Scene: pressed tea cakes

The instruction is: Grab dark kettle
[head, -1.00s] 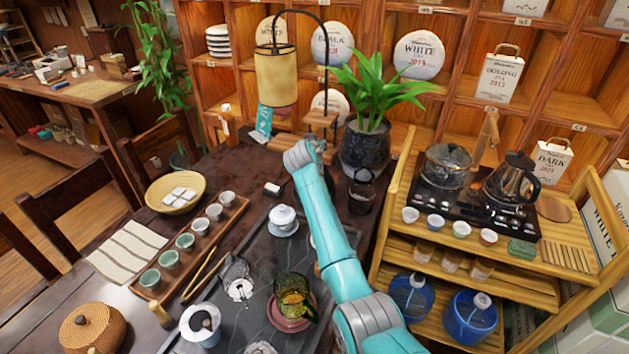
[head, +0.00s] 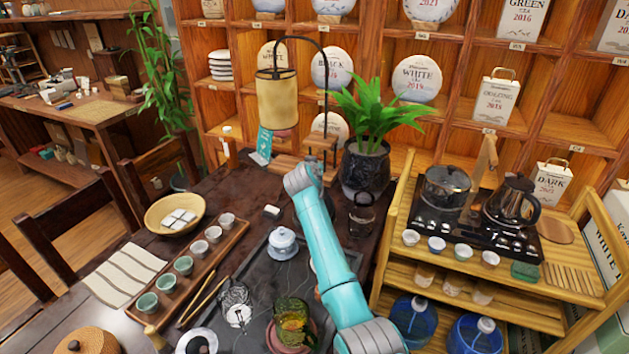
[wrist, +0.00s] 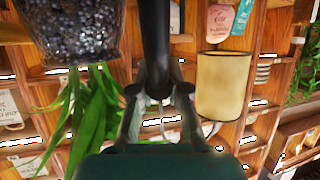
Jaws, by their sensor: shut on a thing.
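A dark kettle (head: 512,203) with a black handle stands on the black cooktop (head: 430,225) at the right in the head view. A smaller dark vessel with an upright loop handle (head: 361,217) stands on the table by the planter.
A potted plant (head: 372,115) and a hanging lamp (head: 278,98) stand behind my gripper. A glass pot (head: 445,188) shares the cooktop. Cups, a tea tray (head: 250,265) and a covered bowl (head: 282,243) crowd the table. Shelves close off the back.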

